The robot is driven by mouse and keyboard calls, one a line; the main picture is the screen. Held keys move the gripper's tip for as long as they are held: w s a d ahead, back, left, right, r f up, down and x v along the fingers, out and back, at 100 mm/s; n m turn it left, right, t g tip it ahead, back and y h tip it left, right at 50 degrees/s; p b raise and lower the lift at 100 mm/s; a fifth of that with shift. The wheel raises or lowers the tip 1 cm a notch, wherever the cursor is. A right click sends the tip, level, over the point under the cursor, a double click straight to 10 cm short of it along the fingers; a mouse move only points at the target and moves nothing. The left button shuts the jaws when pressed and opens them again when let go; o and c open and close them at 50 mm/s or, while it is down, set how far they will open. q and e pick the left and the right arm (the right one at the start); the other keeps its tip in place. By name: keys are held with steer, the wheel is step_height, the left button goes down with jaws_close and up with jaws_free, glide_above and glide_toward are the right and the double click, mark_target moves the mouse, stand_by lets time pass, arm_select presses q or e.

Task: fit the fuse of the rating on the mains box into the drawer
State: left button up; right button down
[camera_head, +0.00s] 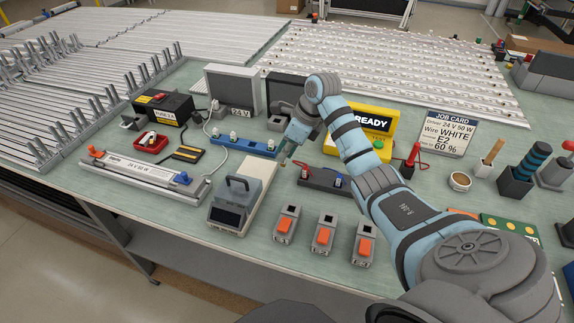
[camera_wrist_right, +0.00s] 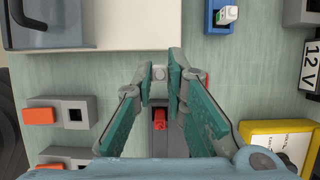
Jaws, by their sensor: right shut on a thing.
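The black mains box (camera_head: 163,108) stands at the back left with a yellow fuse label; its rating is too small to read surely. A dark grey part (camera_head: 130,123) juts out at its left front and looks like the drawer. A red tray (camera_head: 151,143) before the box holds small pale pieces. My right gripper (camera_head: 286,160) is over the bench beside a white-topped unit, far right of the box. In the wrist view it (camera_wrist_right: 160,75) is shut on a small pale grey piece (camera_wrist_right: 159,73); I cannot tell whether this is a fuse. My left gripper is not in view.
A dark strip (camera_head: 325,182) with a red connector (camera_wrist_right: 159,119) lies under my right gripper. A blue strip (camera_head: 243,146), a grey-and-white unit (camera_head: 255,178) and a long lamp driver rail (camera_head: 140,173) stand leftward. Orange-switched boxes (camera_head: 323,236) line the front.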

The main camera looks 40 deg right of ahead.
mark_target(284, 166)
steer(key=f, duration=0.4)
steer(key=shift+a+f, duration=0.2)
steer(key=shift+f, duration=0.1)
steer(key=shift+d, duration=0.1)
steer(key=shift+f, duration=0.2)
steer(key=c, duration=1.6)
jaws_free()
steer(key=shift+r, duration=0.1)
